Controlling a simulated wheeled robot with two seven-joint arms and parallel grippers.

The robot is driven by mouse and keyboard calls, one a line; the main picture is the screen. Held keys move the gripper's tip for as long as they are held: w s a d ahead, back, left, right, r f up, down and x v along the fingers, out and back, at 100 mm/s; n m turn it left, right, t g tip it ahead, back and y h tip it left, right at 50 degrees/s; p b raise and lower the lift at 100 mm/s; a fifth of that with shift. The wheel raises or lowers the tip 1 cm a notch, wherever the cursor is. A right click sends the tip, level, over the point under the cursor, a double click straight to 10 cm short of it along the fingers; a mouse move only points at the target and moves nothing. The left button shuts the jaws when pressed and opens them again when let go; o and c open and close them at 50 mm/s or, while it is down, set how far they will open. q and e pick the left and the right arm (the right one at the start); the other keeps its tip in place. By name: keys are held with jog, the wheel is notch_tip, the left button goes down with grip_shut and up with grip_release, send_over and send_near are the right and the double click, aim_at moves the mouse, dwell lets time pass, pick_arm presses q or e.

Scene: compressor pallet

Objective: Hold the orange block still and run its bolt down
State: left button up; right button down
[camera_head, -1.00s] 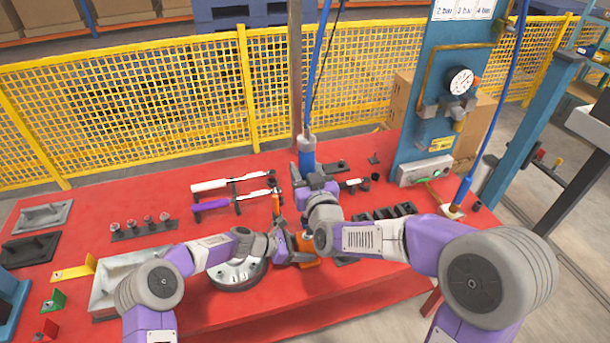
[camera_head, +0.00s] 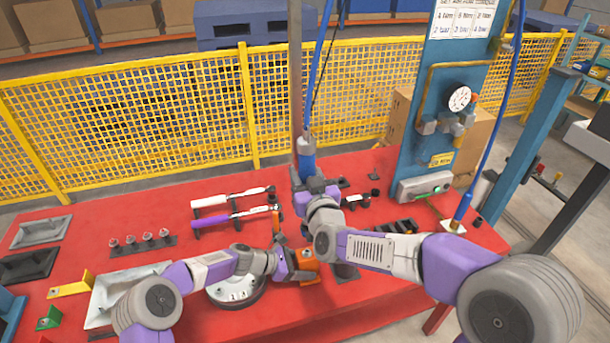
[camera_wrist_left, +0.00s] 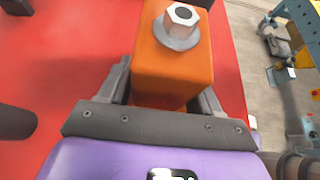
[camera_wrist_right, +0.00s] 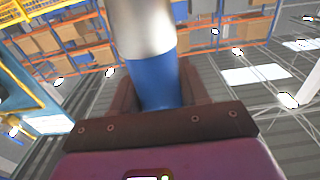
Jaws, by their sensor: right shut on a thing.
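The orange block (camera_head: 304,266) is on the red table, right of the round grey fixture. In the left wrist view the block (camera_wrist_left: 172,70) stands between my left gripper's fingers, with a silver hex bolt (camera_wrist_left: 182,17) and washer on top. My left gripper (camera_head: 290,264) is around the block, one finger on each side, with no clear grip visible. My right gripper (camera_head: 305,176) is shut on the blue and silver hanging tool (camera_head: 307,158), up and away from the block. The tool also fills the middle of the right wrist view (camera_wrist_right: 155,75). Its lower end is hidden in the head view.
A round grey fixture (camera_head: 238,292) sits left of the block. A metal tray (camera_head: 103,300), a row of small bolts (camera_head: 143,243) and white and purple wrenches (camera_head: 232,217) lie leftward. A blue post with a gauge (camera_head: 459,98) stands at right. My right forearm passes close beside the block.

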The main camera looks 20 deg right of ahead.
pick_arm(q)
jog(key=o, duration=0.3)
pick_arm(e)
jog(key=shift+r, duration=0.1)
